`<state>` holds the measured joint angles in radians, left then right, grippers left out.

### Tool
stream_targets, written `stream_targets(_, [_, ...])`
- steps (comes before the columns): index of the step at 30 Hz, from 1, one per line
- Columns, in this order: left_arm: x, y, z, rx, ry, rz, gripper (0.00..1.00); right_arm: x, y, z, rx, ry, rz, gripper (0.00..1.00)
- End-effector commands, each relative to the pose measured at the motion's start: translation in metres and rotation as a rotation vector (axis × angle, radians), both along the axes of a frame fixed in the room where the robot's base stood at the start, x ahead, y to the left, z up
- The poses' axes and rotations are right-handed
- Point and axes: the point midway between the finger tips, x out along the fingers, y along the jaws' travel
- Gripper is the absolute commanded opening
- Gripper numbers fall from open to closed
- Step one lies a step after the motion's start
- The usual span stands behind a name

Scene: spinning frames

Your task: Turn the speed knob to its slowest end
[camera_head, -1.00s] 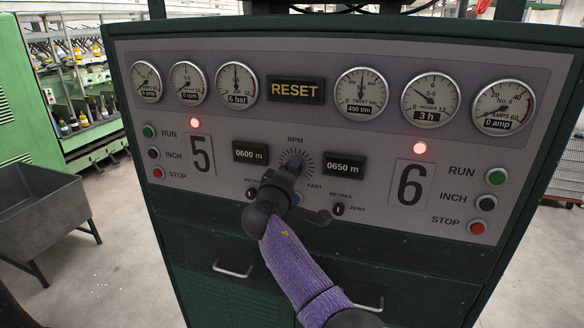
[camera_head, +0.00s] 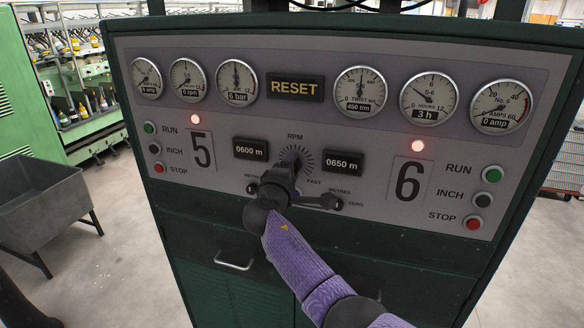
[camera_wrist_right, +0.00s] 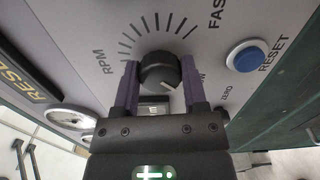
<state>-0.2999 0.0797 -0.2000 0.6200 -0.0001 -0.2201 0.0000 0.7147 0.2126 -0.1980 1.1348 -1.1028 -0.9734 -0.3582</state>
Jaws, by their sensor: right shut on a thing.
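The speed knob (camera_wrist_right: 159,72) is a dark round knob on the grey panel, ringed by tick marks, below the RPM label. In the right wrist view it sits between the two purple fingers of my right gripper (camera_wrist_right: 160,85), which is shut on it. FAST shows at upper right; the label behind the right finger is mostly covered. In the head view my right gripper (camera_head: 293,164) reaches the dial and hides most of the knob. I cannot read the knob's pointer clearly. My left gripper is not in view.
The blue RESET button (camera_wrist_right: 246,56) is close to the right finger. Metre counters (camera_head: 342,163) flank the dial. Gauges (camera_head: 359,91) line the top, and RUN, INCH and STOP buttons (camera_head: 473,223) sit at both sides. A grey bin (camera_head: 38,190) stands at left.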

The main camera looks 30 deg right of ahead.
Motion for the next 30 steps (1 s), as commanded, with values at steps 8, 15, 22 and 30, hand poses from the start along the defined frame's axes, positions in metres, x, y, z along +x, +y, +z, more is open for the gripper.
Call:
stream_targets(8, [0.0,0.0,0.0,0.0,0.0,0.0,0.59,0.0,0.0,-0.002,0.001,0.004,0.001,0.72])
stream_targets(15, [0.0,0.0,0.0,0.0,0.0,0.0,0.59,0.0,0.0,-0.001,0.001,0.001,0.001,0.9])
stream_targets(22, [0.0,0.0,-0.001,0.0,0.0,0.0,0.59,-0.005,0.007,-0.001,0.001,-0.003,0.003,0.9])
stream_targets(30, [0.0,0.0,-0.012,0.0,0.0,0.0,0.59,-0.044,0.053,-0.004,0.005,-0.002,0.005,0.9])
